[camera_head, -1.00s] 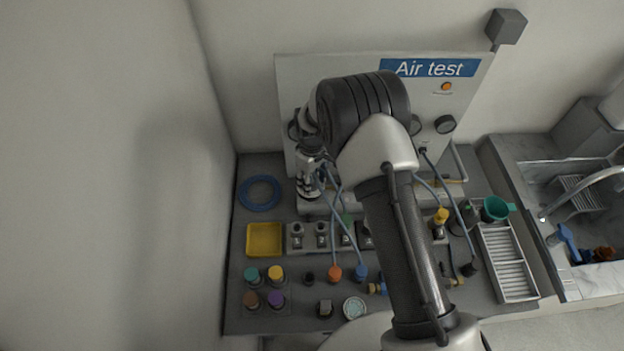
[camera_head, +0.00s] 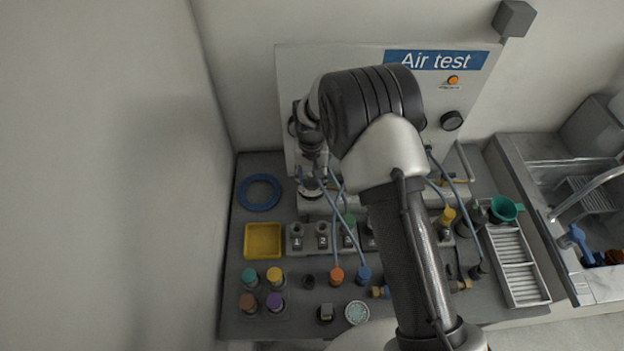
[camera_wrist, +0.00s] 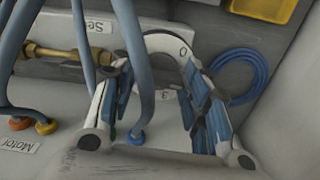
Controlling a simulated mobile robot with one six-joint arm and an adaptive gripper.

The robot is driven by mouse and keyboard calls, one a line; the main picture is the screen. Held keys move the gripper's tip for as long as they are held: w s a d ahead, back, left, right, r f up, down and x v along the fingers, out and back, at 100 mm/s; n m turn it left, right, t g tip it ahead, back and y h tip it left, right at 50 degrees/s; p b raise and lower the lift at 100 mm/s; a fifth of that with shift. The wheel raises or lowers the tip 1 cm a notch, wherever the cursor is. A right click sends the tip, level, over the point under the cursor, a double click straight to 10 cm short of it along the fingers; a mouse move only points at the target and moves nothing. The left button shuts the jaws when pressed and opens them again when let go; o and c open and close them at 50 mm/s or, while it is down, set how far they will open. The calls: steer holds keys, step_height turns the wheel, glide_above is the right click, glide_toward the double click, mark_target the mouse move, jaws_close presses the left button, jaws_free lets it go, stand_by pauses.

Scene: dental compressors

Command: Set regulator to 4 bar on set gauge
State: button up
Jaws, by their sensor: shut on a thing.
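The Air test panel (camera_head: 292,75) stands at the back of the bench. In the wrist view my gripper (camera_wrist: 160,85) has its blue-padded fingers on either side of a grey round part that I take as the regulator knob (camera_wrist: 163,68). A white curved scale (camera_wrist: 168,42) with a 0 lies just beyond it. In the head view my arm hides most of the panel's middle, and my gripper is at its lower left. A dark gauge (camera_head: 452,121) shows at the panel's right. No gauge needle is readable, and which gauge is the set gauge cannot be told.
Blue hoses (camera_wrist: 138,60) run close beside my gripper. A blue hose coil (camera_head: 259,192) and a yellow tray (camera_head: 263,241) lie on the left of the bench. Coloured caps (camera_head: 274,274) stand in front. A sink (camera_head: 590,205) is at the right.

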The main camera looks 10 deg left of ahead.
steer(key=m+b, duration=0.1)
steer(key=m, duration=0.4)
steer(key=shift+a+m, duration=0.15)
steer(key=shift+m, duration=0.15)
steer(key=m+b, duration=0.1)
steer(key=m, duration=0.4)
steer(key=shift+m, duration=0.3)
steer(key=m, duration=0.5)
steer(key=shift+w+a, duration=0.15)
steer(key=shift+w+m+b, duration=0.1)
steer(key=shift+m+b, duration=0.3)
steer(key=shift+m, duration=1.9)
steer(key=o, duration=1.1)
steer(key=shift+c, duration=0.2)
